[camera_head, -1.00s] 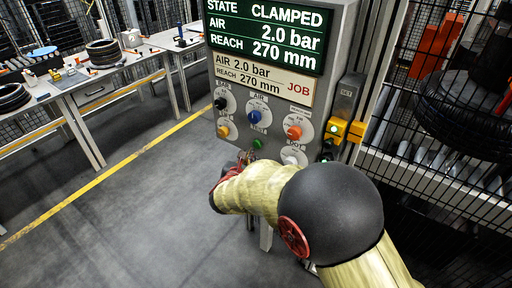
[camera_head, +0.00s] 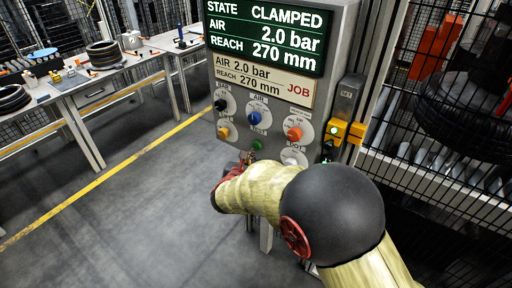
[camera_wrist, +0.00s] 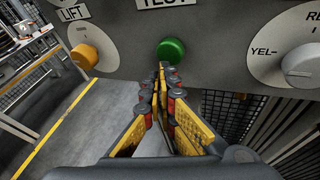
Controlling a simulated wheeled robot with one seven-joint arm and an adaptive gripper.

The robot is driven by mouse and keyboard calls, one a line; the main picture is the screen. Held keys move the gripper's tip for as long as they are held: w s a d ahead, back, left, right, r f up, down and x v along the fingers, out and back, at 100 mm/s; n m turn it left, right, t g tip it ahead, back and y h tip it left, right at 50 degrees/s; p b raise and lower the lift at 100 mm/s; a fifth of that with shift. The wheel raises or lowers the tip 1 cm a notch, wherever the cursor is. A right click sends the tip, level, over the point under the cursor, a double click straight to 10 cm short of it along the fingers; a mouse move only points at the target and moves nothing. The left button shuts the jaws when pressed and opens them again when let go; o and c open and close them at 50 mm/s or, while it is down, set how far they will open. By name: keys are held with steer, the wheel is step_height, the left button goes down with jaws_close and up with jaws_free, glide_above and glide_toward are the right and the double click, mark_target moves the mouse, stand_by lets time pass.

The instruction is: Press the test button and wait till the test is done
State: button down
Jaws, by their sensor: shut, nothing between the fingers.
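The green test button (camera_wrist: 171,50) sits on the lower front of the grey control panel, under a label reading TEST in the wrist view. It also shows in the head view (camera_head: 257,145). My gripper (camera_wrist: 162,68) is shut and empty, its fingertips just below the button's lower edge in the wrist view. I cannot tell whether they touch it. In the head view my gripper (camera_head: 247,158) is partly hidden by my arm. The panel's screen (camera_head: 268,35) reads STATE CLAMPED, AIR 2.0 bar, REACH 270 mm.
A job plate (camera_head: 263,80) reads AIR 2.0 bar, REACH 270 mm. Blue (camera_head: 254,117), orange (camera_head: 295,133), black and yellow (camera_wrist: 84,56) knobs surround the button. A mesh fence and tyre (camera_head: 465,110) stand right. Workbenches (camera_head: 95,85) stand left, with clear floor between.

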steer(key=shift+w+d, duration=0.1)
stand_by(0.6)
steer(key=shift+w+d, duration=0.2)
steer(key=shift+w+d+b, duration=0.3)
steer(key=shift+w+b, duration=0.15)
steer(key=shift+b, duration=0.05)
stand_by(0.9)
steer(key=shift+s+a, duration=0.1)
stand_by(0.4)
steer(key=shift+s+a, duration=0.45)
steer(key=shift+s, duration=0.2)
steer(key=shift+s+a, duration=0.1)
steer(key=s+a, duration=0.1)
steer(key=s, duration=0.1)
steer(key=s+a, duration=0.1)
steer(key=a, duration=0.1)
steer(key=shift+s, duration=0.4)
